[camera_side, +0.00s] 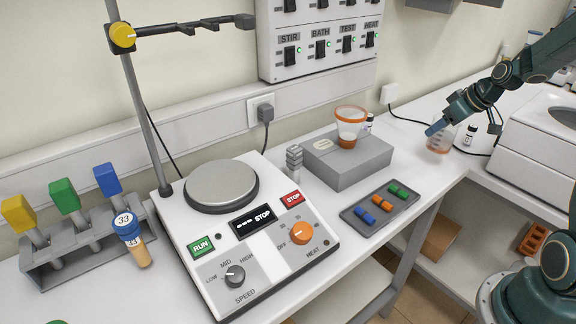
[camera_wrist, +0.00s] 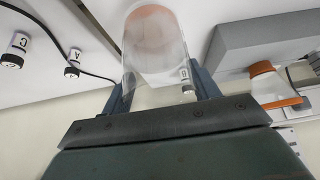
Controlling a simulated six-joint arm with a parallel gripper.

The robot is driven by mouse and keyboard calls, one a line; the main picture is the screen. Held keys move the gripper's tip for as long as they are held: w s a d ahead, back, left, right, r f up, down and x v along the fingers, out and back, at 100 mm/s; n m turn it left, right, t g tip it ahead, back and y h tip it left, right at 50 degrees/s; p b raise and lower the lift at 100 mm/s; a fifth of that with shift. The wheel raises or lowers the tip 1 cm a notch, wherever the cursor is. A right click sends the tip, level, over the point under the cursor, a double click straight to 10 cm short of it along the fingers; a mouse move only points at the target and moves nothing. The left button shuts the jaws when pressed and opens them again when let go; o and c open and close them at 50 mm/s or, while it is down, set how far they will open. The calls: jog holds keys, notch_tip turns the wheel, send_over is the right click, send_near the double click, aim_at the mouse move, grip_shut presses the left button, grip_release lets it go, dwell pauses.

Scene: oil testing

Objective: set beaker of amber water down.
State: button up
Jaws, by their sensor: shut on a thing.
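The clear beaker (camera_side: 440,143) with pinkish-orange liquid is at the back right of the white counter. My gripper (camera_side: 437,127) is shut on it, with the blue fingers on either side near its upper part. In the wrist view the beaker (camera_wrist: 153,62) sits between the two fingers (camera_wrist: 158,90), and the liquid shows at its far end. The beaker's base is at or just above the counter; I cannot tell whether it touches.
A small dark-capped vial (camera_side: 470,134) stands right of the beaker. A grey block (camera_side: 350,165) carries an orange-rimmed cup (camera_side: 350,124). A coloured-block tray (camera_side: 378,214) lies in front. A white machine (camera_side: 535,150) stands at right. A black cable runs along the back.

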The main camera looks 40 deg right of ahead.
aim_at(437, 138)
jog(key=shift+f, duration=2.05)
jog(key=shift+f, duration=0.1)
jog(key=o, duration=1.1)
jog(key=shift+o, duration=0.2)
jog(key=shift+v, duration=1)
jog(key=v, duration=1)
